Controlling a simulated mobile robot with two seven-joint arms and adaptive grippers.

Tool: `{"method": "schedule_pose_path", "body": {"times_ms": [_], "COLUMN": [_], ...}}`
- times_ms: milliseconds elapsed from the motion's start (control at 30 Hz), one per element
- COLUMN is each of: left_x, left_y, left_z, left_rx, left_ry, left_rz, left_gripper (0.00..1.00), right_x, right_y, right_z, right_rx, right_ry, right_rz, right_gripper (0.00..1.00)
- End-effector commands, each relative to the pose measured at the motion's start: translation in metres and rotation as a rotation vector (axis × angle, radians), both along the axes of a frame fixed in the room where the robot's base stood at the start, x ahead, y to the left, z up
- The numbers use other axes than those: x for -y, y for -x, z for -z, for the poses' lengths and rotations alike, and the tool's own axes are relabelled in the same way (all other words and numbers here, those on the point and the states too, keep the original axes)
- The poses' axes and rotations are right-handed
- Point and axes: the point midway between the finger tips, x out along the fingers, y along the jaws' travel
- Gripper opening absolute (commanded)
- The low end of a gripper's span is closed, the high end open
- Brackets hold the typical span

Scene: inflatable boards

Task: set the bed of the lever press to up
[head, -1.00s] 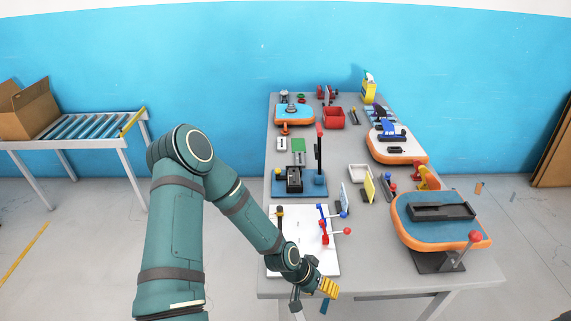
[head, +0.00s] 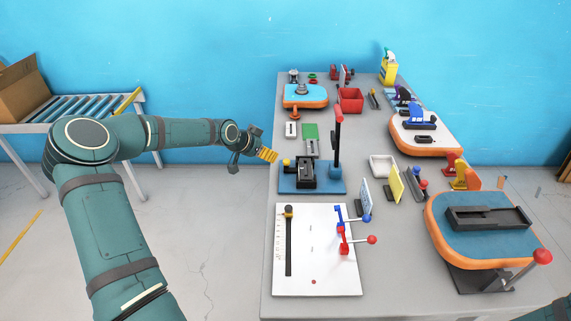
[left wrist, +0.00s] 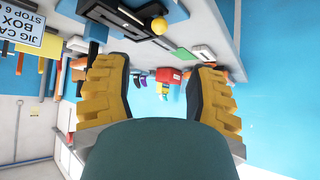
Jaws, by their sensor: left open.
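What looks like the lever press stands on a blue base plate (head: 330,187) at the table's left edge. It has a tall dark post with a red-topped lever (head: 338,130) and a black block (head: 306,172) with a yellow knob (head: 286,162) at its left. I cannot tell the bed's height. My left gripper (head: 266,155) is just left of the press, its yellow fingers pointing toward it. In the left wrist view the fingers (left wrist: 160,70) are spread with nothing between them, and the yellow knob (left wrist: 159,25) shows beyond them. My right gripper is out of view.
A white board (head: 325,275) with a black slider and red and blue levers lies in front. An orange-edged blue station (head: 440,235) is at right. A white tray (head: 382,165) and upright cards (head: 396,184) stand right of the press.

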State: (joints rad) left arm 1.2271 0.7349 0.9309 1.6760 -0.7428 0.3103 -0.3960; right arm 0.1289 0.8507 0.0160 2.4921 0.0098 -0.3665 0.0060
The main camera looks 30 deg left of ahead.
Motion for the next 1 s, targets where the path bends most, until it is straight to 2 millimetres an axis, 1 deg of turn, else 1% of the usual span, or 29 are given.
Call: {"method": "schedule_pose_path", "body": {"times_ms": [33,167,233,733,900,1000], "left_x": [0.0,0.002,0.004,0.02,0.023,0.023], "left_y": [-0.001,-0.005,-0.011,-0.074,-0.088,-0.093], "left_z": [0.004,0.008,0.013,0.08,0.094,0.098], "left_rx": [0.001,0.001,0.001,0.0,0.0,0.001], "left_ry": [0.0,0.0,0.003,0.004,0.003,0.002], "left_rz": [0.001,0.001,0.002,0.001,0.0,0.0], "left_gripper": [0.56,0.56,0.56,0.56,0.56,0.56], "right_x": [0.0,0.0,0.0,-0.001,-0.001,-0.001], "right_y": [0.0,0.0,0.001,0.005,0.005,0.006], "right_z": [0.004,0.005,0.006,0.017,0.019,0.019], "right_rx": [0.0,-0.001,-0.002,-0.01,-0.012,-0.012], "right_ry": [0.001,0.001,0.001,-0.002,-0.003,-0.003], "right_rz": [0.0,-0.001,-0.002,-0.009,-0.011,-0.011], "right_gripper": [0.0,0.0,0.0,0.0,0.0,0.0]}}
